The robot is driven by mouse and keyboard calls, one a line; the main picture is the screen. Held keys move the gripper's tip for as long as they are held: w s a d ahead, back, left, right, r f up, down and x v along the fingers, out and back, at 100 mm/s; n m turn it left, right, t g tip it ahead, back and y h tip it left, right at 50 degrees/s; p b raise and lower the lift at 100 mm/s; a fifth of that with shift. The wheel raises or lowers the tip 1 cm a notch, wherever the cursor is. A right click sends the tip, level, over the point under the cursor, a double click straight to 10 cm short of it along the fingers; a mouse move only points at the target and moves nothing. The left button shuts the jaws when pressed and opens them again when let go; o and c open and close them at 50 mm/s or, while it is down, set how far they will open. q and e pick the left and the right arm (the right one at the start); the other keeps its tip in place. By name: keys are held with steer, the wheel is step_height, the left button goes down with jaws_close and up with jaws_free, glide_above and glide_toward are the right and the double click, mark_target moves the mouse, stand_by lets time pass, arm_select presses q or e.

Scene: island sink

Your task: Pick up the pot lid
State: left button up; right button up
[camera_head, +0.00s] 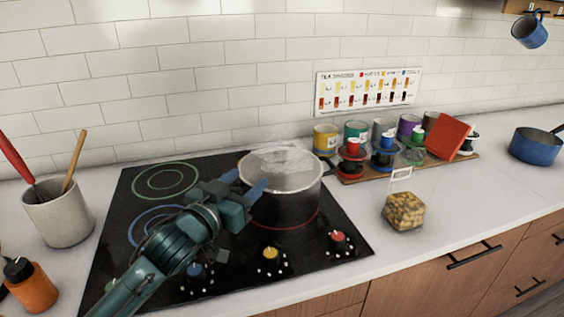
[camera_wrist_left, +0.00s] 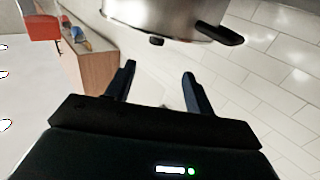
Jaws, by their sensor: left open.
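The pot lid (camera_head: 283,166), pale and glassy with a metal rim, lies on top of the pot (camera_head: 292,207) on the black cooktop. Its knob is not clear to me. My left gripper (camera_head: 247,184) is open and empty at the left side of the pot, its blue fingers near the rim; I cannot tell whether they touch it. In the left wrist view the open fingers (camera_wrist_left: 158,72) have nothing between them, and the metal pot (camera_wrist_left: 160,18) with a black handle (camera_wrist_left: 218,32) is at the top edge. My right gripper is not in view.
A utensil crock (camera_head: 58,215) and orange bottle (camera_head: 33,290) stand left of the cooktop (camera_head: 130,240). Right of it are a rack of colored canisters (camera_head: 355,140), a patterned block (camera_head: 403,211) and a blue pan (camera_head: 535,147). The right counter front is fairly clear.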

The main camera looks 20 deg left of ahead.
arm_select(q)
glide_toward(278, 158)
steer(key=w, duration=0.3)
steer(key=shift+w+r+p, duration=0.2)
steer(key=shift+w+p, duration=0.15)
steer(key=shift+p, duration=0.05)
steer(key=shift+w+d+f+p, duration=0.15)
steer(key=shift+w+d, duration=0.1)
steer(key=shift+w, duration=0.6)
steer(key=shift+w+d+p, duration=0.15)
steer(key=shift+w+d, duration=0.15)
steer(key=shift+w, duration=0.6)
steer(key=shift+w+d+f+p, duration=0.15)
steer(key=shift+w+d, duration=0.1)
steer(key=shift+w, duration=0.6)
steer(key=shift+r, duration=0.1)
jaws_close()
